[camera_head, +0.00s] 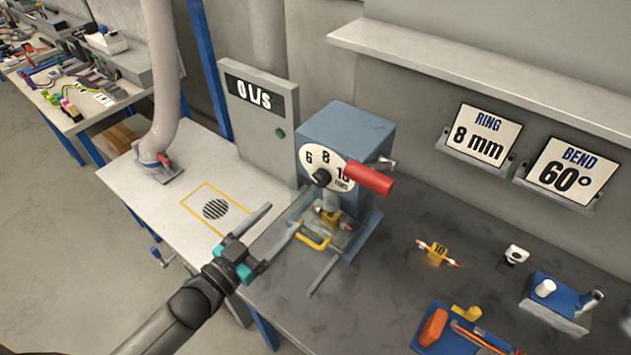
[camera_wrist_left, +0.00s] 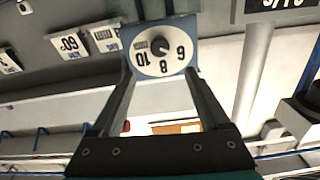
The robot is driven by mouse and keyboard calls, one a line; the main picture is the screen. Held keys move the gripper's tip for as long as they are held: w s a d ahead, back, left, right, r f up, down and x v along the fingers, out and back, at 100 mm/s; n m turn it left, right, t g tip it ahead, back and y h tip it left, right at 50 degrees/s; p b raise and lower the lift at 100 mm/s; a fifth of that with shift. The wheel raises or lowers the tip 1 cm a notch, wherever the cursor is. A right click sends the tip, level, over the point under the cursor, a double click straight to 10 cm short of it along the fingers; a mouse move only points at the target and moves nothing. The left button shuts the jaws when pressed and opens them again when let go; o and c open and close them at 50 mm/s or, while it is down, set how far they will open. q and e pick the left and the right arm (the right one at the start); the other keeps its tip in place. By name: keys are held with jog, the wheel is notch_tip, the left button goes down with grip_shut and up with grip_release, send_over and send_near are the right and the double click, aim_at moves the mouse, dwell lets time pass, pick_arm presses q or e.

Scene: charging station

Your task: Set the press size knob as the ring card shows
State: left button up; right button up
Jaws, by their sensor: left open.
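The press (camera_head: 350,135) is a blue box with a white oval dial marked 6, 8 and 10. Its black size knob (camera_head: 321,177) sits at the dial's lower middle; I cannot tell its pointing exactly. The ring card (camera_head: 487,135) reads "RING 8 mm". My left gripper (camera_head: 284,216) is open and empty, in front of and below the dial, apart from the knob. In the left wrist view the dial appears upside down, with the knob (camera_wrist_left: 158,46) beyond and between the spread fingers (camera_wrist_left: 160,82). My right gripper is not in view.
A red-handled lever (camera_head: 369,180) sticks out right of the dial. A yellow handle (camera_head: 313,240) lies below it. The bend card (camera_head: 565,175) reads 60°. A grey "0 L/s" panel (camera_head: 262,120) stands left. An orange-tipped part (camera_head: 437,253) and a blue tray (camera_head: 455,335) lie right.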

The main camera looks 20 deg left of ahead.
aim_at(318, 181)
pick_arm(q)
jog(key=x, duration=1.3)
grip_shut()
dwell(0.5)
